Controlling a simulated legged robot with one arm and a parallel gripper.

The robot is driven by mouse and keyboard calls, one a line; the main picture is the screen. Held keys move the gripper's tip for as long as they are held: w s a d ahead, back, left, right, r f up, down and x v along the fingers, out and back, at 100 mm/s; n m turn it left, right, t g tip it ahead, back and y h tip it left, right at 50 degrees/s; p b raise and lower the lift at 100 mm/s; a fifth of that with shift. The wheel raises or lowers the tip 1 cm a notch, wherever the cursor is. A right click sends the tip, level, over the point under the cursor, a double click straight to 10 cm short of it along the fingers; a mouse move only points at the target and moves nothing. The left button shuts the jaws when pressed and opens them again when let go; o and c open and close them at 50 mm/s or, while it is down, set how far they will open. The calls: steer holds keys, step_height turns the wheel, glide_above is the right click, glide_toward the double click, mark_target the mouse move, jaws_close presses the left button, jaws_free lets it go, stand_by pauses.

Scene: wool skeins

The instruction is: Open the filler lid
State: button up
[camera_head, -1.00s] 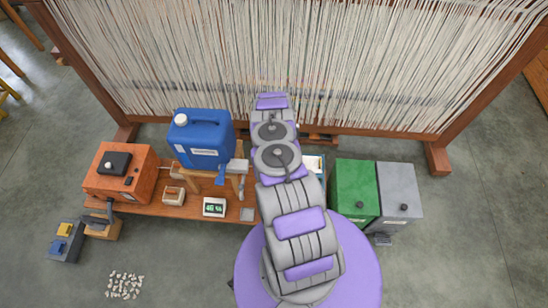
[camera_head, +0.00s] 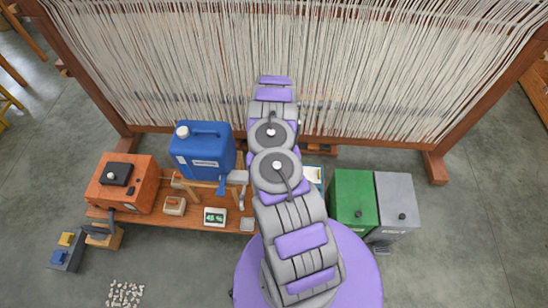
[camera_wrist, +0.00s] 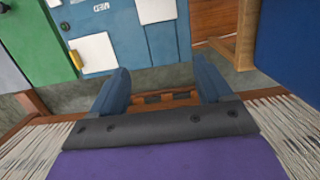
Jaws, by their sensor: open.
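My gripper (camera_wrist: 160,68) shows in the wrist view with its two blue fingers apart and nothing between them. In the head view my arm hides it. No part is clearly marked as the filler lid. An orange box (camera_head: 143,181) at the left of the bench has a black raised piece (camera_head: 116,173) on top, which lies flat. A blue jerrycan (camera_head: 203,152) with a white cap (camera_head: 182,132) stands on a wooden stand left of my arm. In the wrist view the jerrycan (camera_wrist: 288,50) is at the upper right, apart from my fingers.
A green box (camera_head: 353,197) and a grey box (camera_head: 397,190) stand right of my arm. A blue panel with white cards (camera_wrist: 120,45) is ahead of my fingers. A digital display (camera_head: 215,217) sits on the bench (camera_head: 190,211). The loom's threads (camera_head: 380,70) span the back.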

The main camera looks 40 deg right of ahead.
steer(key=shift+w+d+r+p, duration=0.1)
steer(key=shift+r+p, duration=0.05)
steer(key=shift+r, duration=0.9)
steer(key=shift+w+d+r+p, duration=0.1)
steer(key=shift+r+p, duration=0.05)
steer(key=shift+r, duration=0.9)
